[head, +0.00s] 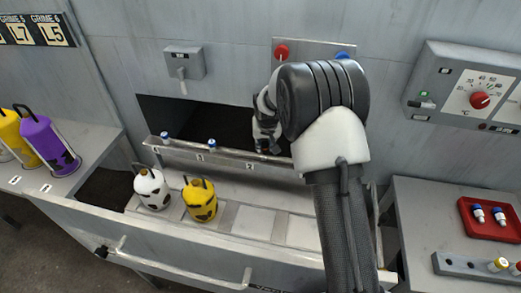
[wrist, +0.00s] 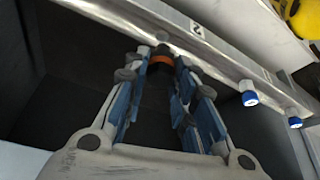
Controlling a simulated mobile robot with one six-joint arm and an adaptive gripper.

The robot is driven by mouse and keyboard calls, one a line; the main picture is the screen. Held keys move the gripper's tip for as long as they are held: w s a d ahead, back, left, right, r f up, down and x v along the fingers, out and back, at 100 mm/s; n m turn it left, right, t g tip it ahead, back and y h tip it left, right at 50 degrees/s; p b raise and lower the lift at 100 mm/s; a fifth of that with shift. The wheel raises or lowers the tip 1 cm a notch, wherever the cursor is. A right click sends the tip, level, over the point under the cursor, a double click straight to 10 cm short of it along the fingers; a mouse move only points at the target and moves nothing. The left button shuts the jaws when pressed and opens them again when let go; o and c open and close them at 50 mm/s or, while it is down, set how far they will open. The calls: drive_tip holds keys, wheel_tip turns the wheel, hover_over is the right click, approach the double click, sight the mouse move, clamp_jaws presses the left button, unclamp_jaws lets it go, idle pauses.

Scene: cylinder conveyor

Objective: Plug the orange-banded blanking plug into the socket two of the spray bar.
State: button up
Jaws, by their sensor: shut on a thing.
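The spray bar (head: 222,153) runs across the front of the dark opening in the head view, with number labels on its face. It crosses the wrist view (wrist: 226,65) diagonally. The label 2 (wrist: 197,28) sits close to the held plug. My gripper (head: 266,146) is at the bar near label 2. In the wrist view my gripper (wrist: 162,75) is shut on the dark orange-banded blanking plug (wrist: 161,59). The plug is at the bar's edge; I cannot tell whether its tip is in a socket. Socket two itself is hidden.
Two blue-and-white plugs stand on the bar near labels 4 (head: 164,135) and 3 (head: 212,144). A white cylinder (head: 151,188) and a yellow cylinder (head: 200,199) stand in front of the bar. A red tray (head: 489,222) with plugs lies at the right.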

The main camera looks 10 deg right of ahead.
sight(264, 143)
drive_tip(key=w+f, duration=0.2)
drive_tip(key=shift+w+d+f, duration=0.15)
drive_tip(key=shift+w+f, duration=0.2)
drive_tip(key=shift+f, duration=0.05)
drive_tip(key=shift+b, duration=0.4)
drive_tip(key=shift+f+b, duration=0.65)
drive_tip(key=shift+f, duration=0.45)
drive_tip(key=shift+s+f+b, duration=0.1)
drive_tip(key=shift+f+b, duration=0.85)
drive_tip(key=shift+f, duration=0.45)
idle(0.4)
drive_tip(key=o, duration=1.1)
drive_tip(key=shift+c, duration=0.2)
